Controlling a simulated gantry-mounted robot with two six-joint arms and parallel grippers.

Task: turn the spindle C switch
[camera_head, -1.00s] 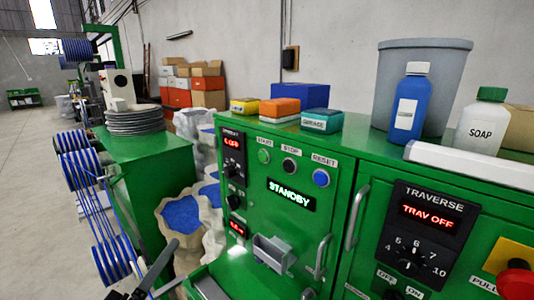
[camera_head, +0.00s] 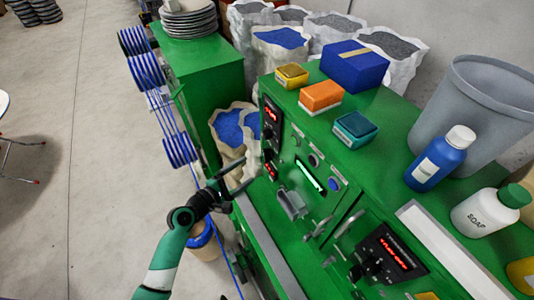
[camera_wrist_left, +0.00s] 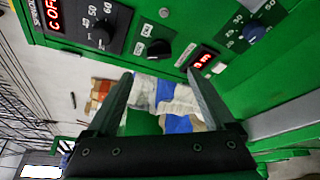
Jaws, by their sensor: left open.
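The spindle panel shows in the left wrist view, with a red display (camera_wrist_left: 52,14) that appears to read C OFF and a black numbered dial (camera_wrist_left: 103,33) beside it. A black switch knob (camera_wrist_left: 158,49) with small white labels sits right of the dial, on the green face. My left gripper (camera_wrist_left: 160,73) is open and empty, its fingertips just below the knob in that view and apart from it. In the head view the left gripper (camera_head: 226,178) is in front of the cabinet's left end, near the black spindle panel (camera_head: 270,117). My right gripper is not in view.
A second red display (camera_wrist_left: 203,58) and a blue-black knob (camera_wrist_left: 255,32) lie right of the switch. A grey metal holder (camera_head: 291,203) sticks out of the cabinet face. Sacks (camera_head: 229,130) and blue cable spools (camera_head: 180,150) stand close to the left.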

